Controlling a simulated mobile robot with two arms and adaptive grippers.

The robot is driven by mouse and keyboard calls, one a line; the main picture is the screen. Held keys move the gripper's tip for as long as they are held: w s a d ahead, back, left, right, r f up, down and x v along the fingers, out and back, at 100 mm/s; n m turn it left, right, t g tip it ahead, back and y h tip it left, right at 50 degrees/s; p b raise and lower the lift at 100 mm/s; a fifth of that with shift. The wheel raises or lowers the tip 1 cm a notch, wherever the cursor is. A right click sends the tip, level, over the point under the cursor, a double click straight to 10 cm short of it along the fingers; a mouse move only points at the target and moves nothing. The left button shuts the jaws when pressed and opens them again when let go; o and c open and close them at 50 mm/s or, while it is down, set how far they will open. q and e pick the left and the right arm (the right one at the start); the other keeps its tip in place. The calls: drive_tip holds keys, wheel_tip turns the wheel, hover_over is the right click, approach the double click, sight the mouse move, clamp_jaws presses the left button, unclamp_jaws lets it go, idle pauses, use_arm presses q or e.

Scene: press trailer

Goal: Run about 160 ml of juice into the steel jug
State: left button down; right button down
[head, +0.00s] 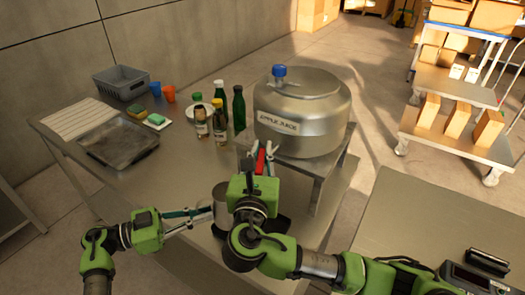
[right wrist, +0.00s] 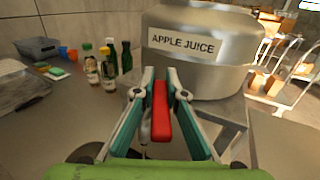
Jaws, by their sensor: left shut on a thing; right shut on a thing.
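A large steel tank (head: 318,112) labelled "APPLE JUICE", with a blue cap, stands on a raised metal stand (head: 322,172). My right gripper (head: 263,156) is shut on the red tap lever (head: 260,165) at the tank's front. In the right wrist view the red lever (right wrist: 160,115) stands upright between the two fingers. The steel jug (head: 221,203) is low, below and left of the tap, partly hidden behind my right arm. My left gripper (head: 207,211) is shut on the jug from its left side. The jug's inside, the spout and any flow of juice are hidden.
Several bottles (head: 239,108) stand left of the tank. A metal tray (head: 118,143), sponges (head: 155,120), orange and blue cups (head: 168,94) and a grey basket (head: 121,83) are further left. Another table (head: 410,220) is at the right; a cart with boxes (head: 455,120) stands behind.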

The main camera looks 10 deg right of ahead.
drive_tip(key=shift+r+m+h, duration=0.35)
drive_tip(key=shift+m+h, duration=0.05)
drive_tip(key=shift+h, duration=0.3)
drive_tip(key=c, duration=2)
unclamp_jaws()
drive_tip(key=shift+c, duration=0.2)
drive_tip(key=shift+w+f, duration=0.1)
drive_tip(key=shift+f, duration=0.1)
drive_tip(key=shift+f, duration=0.1)
drive_tip(key=v, duration=1.2)
drive_tip(key=shift+r, duration=0.25)
